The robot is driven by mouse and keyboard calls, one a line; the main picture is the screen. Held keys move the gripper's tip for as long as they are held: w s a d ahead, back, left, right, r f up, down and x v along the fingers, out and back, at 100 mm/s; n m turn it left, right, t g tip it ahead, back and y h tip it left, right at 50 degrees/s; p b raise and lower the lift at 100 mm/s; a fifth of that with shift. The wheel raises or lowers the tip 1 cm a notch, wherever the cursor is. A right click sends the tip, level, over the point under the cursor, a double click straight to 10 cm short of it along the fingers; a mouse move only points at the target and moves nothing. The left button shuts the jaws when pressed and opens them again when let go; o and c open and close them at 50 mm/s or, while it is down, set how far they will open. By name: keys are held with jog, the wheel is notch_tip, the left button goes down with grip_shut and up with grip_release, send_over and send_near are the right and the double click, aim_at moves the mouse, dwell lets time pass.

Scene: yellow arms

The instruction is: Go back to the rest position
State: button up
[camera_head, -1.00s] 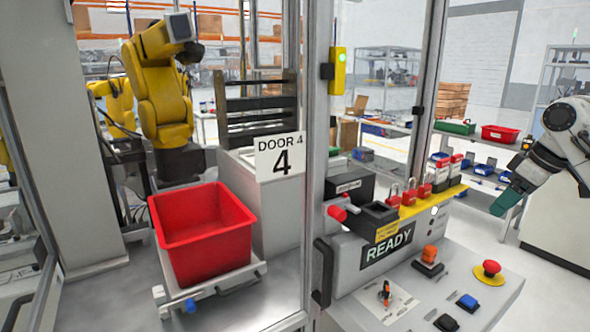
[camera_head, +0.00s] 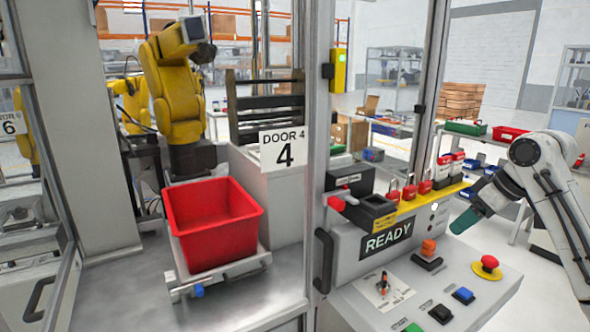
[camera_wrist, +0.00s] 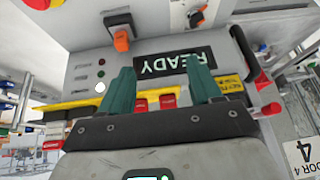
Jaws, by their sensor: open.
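My gripper (camera_head: 462,221) is at the right in the head view, at the end of my white arm, with its green fingers pointing down and left. In the wrist view my gripper (camera_wrist: 162,88) shows two green fingers spread apart with nothing between them. It is over the control panel (camera_head: 461,262), apart from it as far as I can tell. The panel carries a READY display (camera_head: 387,239), an orange switch (camera_head: 428,248), a red emergency button (camera_head: 489,262) and several coloured buttons.
A yellow strip with red padlocks (camera_head: 424,187) stands behind the panel. A red bin (camera_head: 213,248) sits on a sliding tray left of the door post (camera_head: 317,130). A yellow robot arm (camera_head: 178,90) stands behind it, beside the DOOR 4 sign (camera_head: 283,150).

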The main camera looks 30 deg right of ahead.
jog(key=w+a+f+t+y, duration=0.1)
jog(key=w+a+f, duration=0.45)
jog(key=a, duration=0.45)
jog(key=s+a+f+m, duration=0.1)
jog(key=s+a+f, duration=0.1)
jog(key=a+f, duration=0.7)
jog(key=s+a+f, duration=0.3)
jog(key=a+f, duration=0.3)
jog(key=a, duration=0.5)
jog(key=s+a+f+g+h, duration=0.15)
jog(key=s+f, duration=0.25)
jog(key=s, duration=0.4)
jog(key=s+a+f+h, duration=0.1)
jog(key=s+a+f, duration=0.25)
jog(key=s, duration=0.55)
jog(key=s+d+f+g+b, duration=0.1)
jog(key=s+f+g+b, duration=0.1)
jog(key=s+f+b, duration=0.3)
jog(key=s+d+f+m+g+b, duration=0.1)
jog(key=s+f+b, duration=0.4)
jog(key=f, duration=0.6)
jog(key=shift+s+d+f+g, duration=0.25)
jog(key=shift+s+f+g, duration=0.2)
jog(key=shift+g, duration=0.1)
jog(key=shift+r, duration=0.1)
